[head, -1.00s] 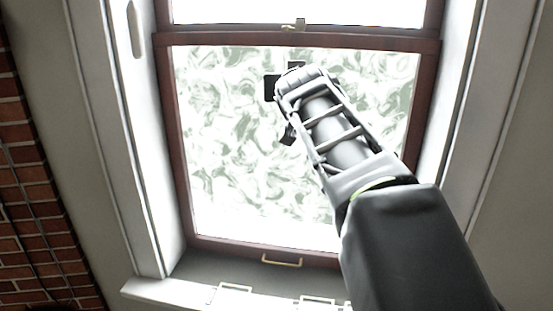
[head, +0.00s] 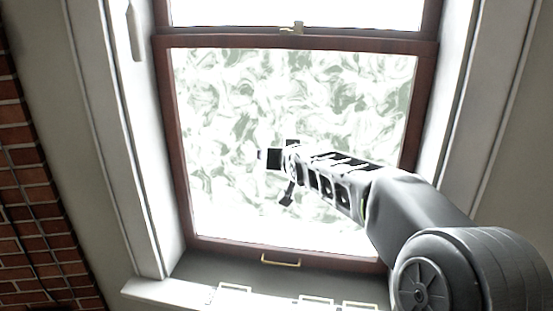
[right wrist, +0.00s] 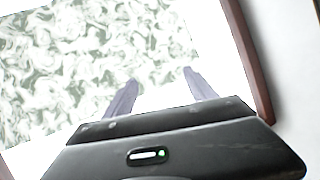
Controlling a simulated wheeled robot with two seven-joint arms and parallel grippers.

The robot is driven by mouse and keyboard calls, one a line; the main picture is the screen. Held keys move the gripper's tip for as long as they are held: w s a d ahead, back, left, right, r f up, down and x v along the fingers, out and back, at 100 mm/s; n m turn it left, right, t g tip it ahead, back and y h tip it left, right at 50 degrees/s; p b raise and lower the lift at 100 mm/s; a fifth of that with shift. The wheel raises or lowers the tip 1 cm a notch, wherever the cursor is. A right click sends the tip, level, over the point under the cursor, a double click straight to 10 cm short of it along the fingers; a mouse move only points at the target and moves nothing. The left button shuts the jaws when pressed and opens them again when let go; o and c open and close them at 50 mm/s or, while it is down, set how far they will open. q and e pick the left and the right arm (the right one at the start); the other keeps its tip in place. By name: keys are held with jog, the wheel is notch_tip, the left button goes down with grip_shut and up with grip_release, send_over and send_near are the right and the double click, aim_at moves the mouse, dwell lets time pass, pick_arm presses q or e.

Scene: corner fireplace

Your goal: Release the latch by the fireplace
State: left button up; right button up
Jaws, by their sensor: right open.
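The window latch (head: 297,28) is a small light-coloured piece at the middle of the dark red-brown rail between the two sashes, high in the head view. My right gripper (head: 272,172) is in front of the lower pane, well below the latch and apart from it. In the right wrist view the two fingers (right wrist: 158,92) stand apart with nothing between them, against the marbled pane. The latch does not show in that view. My left gripper is not in view.
The lower sash has a brass handle (head: 281,261) on its bottom rail. The white sill (head: 170,291) carries several small handle-like pieces. A white side wall lines the window on each side. A brick wall (head: 30,200) stands at far left.

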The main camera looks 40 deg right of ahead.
jog(key=shift+w+a+f, duration=0.1)
jog(key=shift+a+f, duration=0.05)
jog(key=shift+f, duration=0.35)
